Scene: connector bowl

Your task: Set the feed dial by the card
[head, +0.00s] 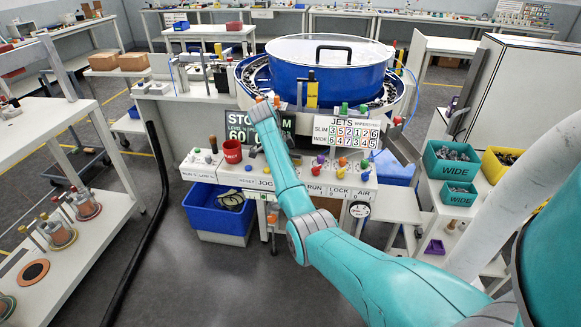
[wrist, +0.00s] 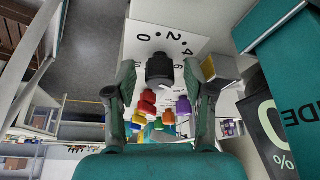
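The card (head: 347,131) headed JETS stands below the bowl in the head view. Its SLIM row reads 3 5 2 1 2 6 and its WIDE row 6 4 7 3 4 5. In the wrist view a dark round knob (wrist: 160,69) sits by a white plate (wrist: 172,38) marked 0, 2, 4 and 6, apparently the feed dial. My gripper (wrist: 159,78) is open, with one finger on each side of the knob. I cannot tell whether either finger touches it. In the head view my arm hides the dial, and the fingers do not show clearly.
A dark board (head: 240,126) reading 60 stands left of the card, partly behind my arm. The blue bowl (head: 328,75) is behind. A teal bin (head: 449,161) labelled WIDE stands at right.

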